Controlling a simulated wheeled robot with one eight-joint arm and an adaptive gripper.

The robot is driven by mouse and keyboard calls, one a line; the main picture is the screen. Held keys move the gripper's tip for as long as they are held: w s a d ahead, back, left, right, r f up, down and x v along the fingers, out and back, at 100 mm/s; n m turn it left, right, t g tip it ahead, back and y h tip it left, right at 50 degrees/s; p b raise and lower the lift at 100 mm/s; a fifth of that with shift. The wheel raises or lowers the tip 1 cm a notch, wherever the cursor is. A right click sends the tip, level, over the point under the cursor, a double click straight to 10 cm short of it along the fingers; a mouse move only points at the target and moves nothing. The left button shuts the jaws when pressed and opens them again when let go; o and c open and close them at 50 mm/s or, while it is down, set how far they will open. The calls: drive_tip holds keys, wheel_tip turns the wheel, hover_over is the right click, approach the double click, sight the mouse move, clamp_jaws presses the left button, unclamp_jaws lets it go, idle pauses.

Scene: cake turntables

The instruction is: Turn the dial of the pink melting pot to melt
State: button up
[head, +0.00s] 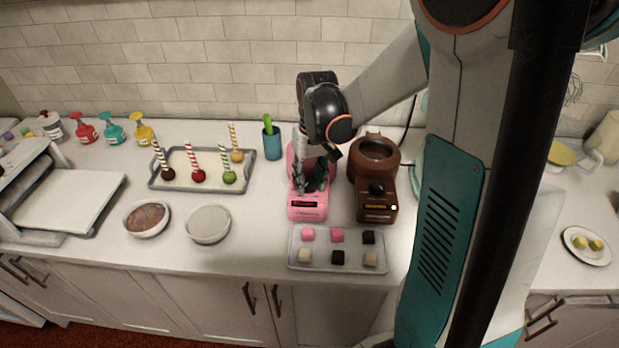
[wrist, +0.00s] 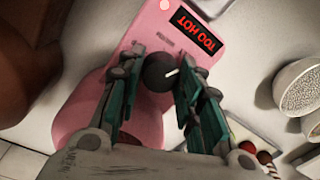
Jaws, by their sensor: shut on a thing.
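The pink melting pot (head: 307,212) stands on the counter behind the tray of cubes. My gripper (wrist: 160,90) is shut on the dial, one teal finger on each side. In the head view my gripper (head: 313,180) hides the dial and much of the pot.
A brown melting pot (head: 375,160) stands close on the right. A tray (head: 293,262) of pink, white and brown cubes lies in front. Two bowls (head: 208,224) and a tray of striped-stick cake pops (head: 240,186) are at left. A teal cup (head: 272,145) stands behind.

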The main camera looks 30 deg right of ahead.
sight(312, 180)
drive_tip(key=o, duration=1.1)
drive_tip(key=shift+c, duration=0.2)
drive_tip(key=shift+r, duration=0.1)
wheel_tip(312, 180, up, 12)
drive_tip(key=shift+d, duration=0.4)
